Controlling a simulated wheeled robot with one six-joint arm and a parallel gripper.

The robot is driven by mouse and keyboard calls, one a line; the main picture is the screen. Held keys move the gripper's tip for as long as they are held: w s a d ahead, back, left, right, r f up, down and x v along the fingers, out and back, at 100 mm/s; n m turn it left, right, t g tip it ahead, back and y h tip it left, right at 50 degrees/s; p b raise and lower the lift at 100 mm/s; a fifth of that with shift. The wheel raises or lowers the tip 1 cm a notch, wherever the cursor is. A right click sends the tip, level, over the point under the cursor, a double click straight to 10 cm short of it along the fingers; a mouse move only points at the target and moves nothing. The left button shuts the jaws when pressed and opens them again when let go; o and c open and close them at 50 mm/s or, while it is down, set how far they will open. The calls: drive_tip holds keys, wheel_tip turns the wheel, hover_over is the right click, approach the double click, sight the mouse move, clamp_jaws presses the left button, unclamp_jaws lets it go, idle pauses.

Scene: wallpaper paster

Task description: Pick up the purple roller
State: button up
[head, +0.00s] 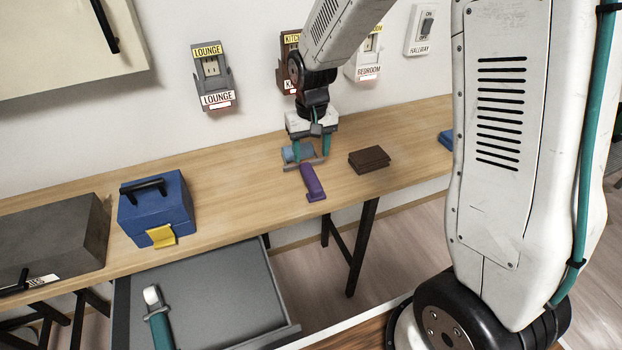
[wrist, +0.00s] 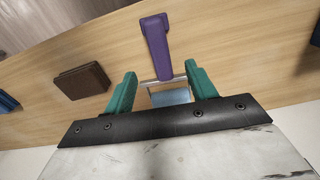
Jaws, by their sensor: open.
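The purple roller lies on the wooden table. Its purple handle (head: 312,182) points toward the table's front edge in the head view, and its light-blue roller end sits under my gripper (head: 311,152). In the wrist view the purple handle (wrist: 156,45) is ahead of my gripper (wrist: 161,75). The metal frame and part of the blue roller end (wrist: 171,97) show between the two teal fingers. The fingers are apart and hold nothing. My gripper is over the roller's blue end; I cannot tell whether the fingers touch it.
A brown block (head: 369,159) lies on the table right of the roller. A blue toolbox (head: 155,208) with a yellow latch stands to the left, beside a grey case (head: 50,240). Labelled wall sockets (head: 212,75) are behind. Table surface around the handle is clear.

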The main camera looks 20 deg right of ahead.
sight(310, 174)
drive_tip(key=f, duration=0.3)
drive_tip(key=w+f, duration=0.1)
drive_tip(key=f, duration=0.6)
drive_tip(key=shift+w+d+f, duration=0.1)
drive_tip(key=shift+w+f, duration=0.05)
drive_tip(key=shift+f, duration=0.05)
drive_tip(key=c, duration=1.2)
